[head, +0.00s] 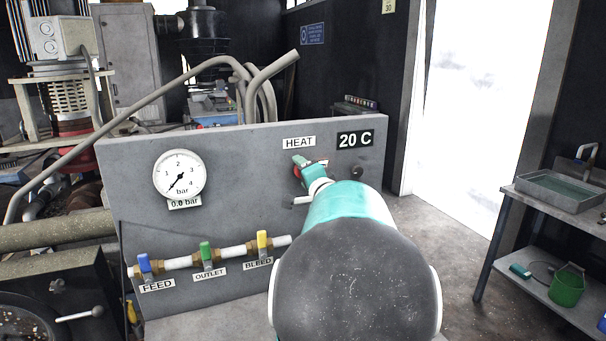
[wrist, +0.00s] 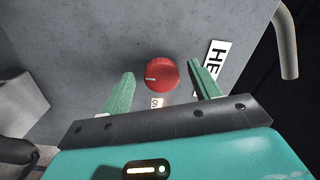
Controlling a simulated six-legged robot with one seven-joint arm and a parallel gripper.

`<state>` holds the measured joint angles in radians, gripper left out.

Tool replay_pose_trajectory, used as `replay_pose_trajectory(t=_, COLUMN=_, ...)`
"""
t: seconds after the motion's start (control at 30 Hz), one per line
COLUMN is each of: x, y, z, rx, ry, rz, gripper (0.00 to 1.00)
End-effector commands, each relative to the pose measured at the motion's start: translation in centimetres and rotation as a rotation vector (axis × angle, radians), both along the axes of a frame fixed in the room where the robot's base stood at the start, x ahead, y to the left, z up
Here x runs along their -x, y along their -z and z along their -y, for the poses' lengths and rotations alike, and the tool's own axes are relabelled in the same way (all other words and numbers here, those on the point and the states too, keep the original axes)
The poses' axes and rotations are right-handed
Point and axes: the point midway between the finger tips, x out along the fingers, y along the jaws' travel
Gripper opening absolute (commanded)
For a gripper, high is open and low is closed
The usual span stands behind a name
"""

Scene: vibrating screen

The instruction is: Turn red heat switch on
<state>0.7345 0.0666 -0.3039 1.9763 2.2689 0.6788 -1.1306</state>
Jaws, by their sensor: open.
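The red heat switch is a round red knob (wrist: 162,75) with a short white line, on a grey panel. In the wrist view it sits between and just beyond the fingertips of my gripper (wrist: 168,84). My gripper is open, one finger on each side of the knob; I cannot tell whether either finger touches it. In the head view only a bit of the red knob (head: 297,171) shows beside my gripper (head: 303,166), under the HEAT label (head: 299,142). My arm hides the rest. The display (head: 355,139) reads 20 C.
The grey panel (head: 125,190) also bears a pressure gauge (head: 180,175) reading 0.0 bar and blue, green and yellow valve handles along a pipe at lower left. A hose (head: 150,95) curves behind the panel. A metal table (head: 520,196) stands at right by a bright doorway.

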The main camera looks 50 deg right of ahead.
Motion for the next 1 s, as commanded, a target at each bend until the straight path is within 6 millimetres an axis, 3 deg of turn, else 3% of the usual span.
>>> replay_pose_trajectory(t=0.6, x=10.1, y=-0.1, z=-6.0, rx=0.001, ry=0.001, rz=0.002, gripper=0.62)
replay_pose_trajectory(t=1.0, x=11.2, y=0.0, z=-6.6, rx=0.000, ry=0.000, rz=0.000, gripper=0.62)
